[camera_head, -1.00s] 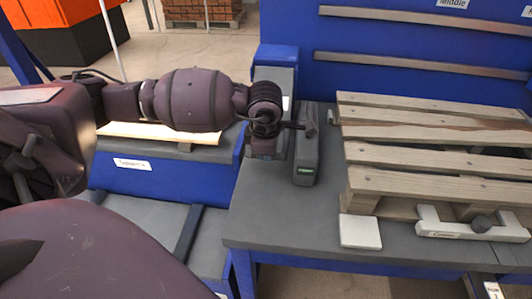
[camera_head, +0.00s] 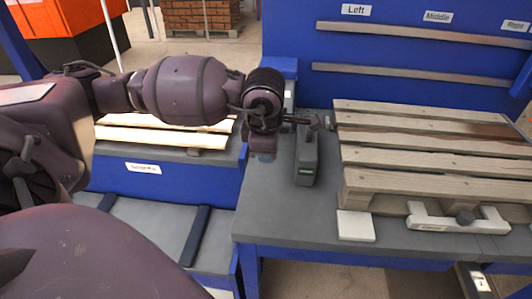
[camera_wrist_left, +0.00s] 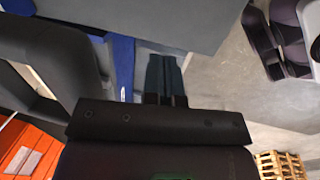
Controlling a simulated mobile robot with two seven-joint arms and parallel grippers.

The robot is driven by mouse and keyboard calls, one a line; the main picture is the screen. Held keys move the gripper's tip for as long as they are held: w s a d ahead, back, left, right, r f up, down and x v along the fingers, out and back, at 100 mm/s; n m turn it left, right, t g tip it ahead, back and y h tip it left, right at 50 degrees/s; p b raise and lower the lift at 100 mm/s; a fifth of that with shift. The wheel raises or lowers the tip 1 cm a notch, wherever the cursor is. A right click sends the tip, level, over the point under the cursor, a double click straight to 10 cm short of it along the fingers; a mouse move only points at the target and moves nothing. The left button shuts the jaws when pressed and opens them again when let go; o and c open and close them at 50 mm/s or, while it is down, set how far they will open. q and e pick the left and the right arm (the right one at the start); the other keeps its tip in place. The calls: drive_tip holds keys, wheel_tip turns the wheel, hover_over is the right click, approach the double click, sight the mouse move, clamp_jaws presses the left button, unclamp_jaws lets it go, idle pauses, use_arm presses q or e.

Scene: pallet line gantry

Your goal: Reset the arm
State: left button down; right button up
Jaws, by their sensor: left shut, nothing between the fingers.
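My left arm reaches in from the left in the head view. My left gripper (camera_head: 264,156) points down over the left end of the grey table (camera_head: 290,222), to the left of a grey box-shaped device (camera_head: 307,158) and apart from the wooden pallet (camera_head: 420,155). In the left wrist view, its two dark fingers (camera_wrist_left: 164,78) lie together with nothing between them. The wrist partly hides the table behind it. My right gripper is in neither view.
A white block (camera_head: 355,226) and a white clamp-like fixture (camera_head: 458,218) sit along the pallet's front edge. A blue panel with Left (camera_head: 356,10) and Middle (camera_head: 437,16) labels stands behind. Pale planks (camera_head: 160,139) lie on the blue unit at left.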

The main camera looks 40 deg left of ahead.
use_arm(q)
drive_tip(key=shift+s+d+r, duration=0.2)
drive_tip(key=shift+s+r, duration=0.1)
idle(0.4)
